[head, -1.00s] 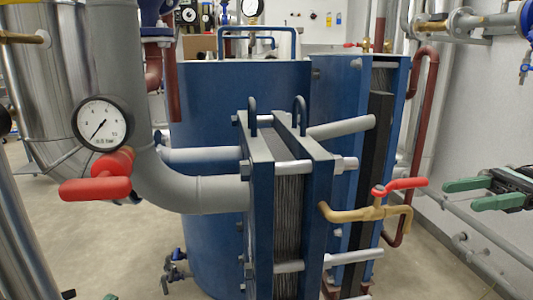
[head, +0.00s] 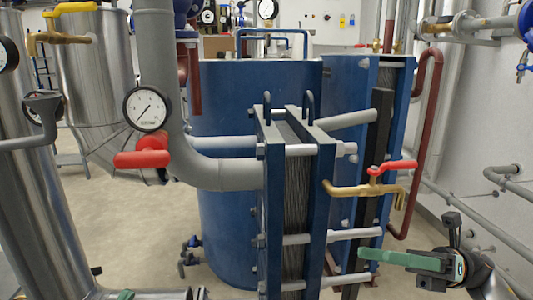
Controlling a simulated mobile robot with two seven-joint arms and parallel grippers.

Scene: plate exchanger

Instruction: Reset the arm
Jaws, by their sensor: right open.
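My right gripper (head: 375,262) is at the lower right of the head view, with green fingers pointing left. One finger shows clearly; the other is mostly hidden below and behind it. It is open, with nothing visible between the fingers. In the picture it lies over the lower right side of the plate exchanger (head: 318,210), just below the brass valve with a red lever (head: 392,167). I cannot tell whether it touches anything. My left gripper is not in view.
A grey pipe with a pressure gauge (head: 147,109) and a red handle (head: 143,158) stands left of the exchanger. A large blue tank (head: 228,110) is behind. Wall pipes (head: 505,180) run along the right. Bare floor (head: 135,225) shows at left.

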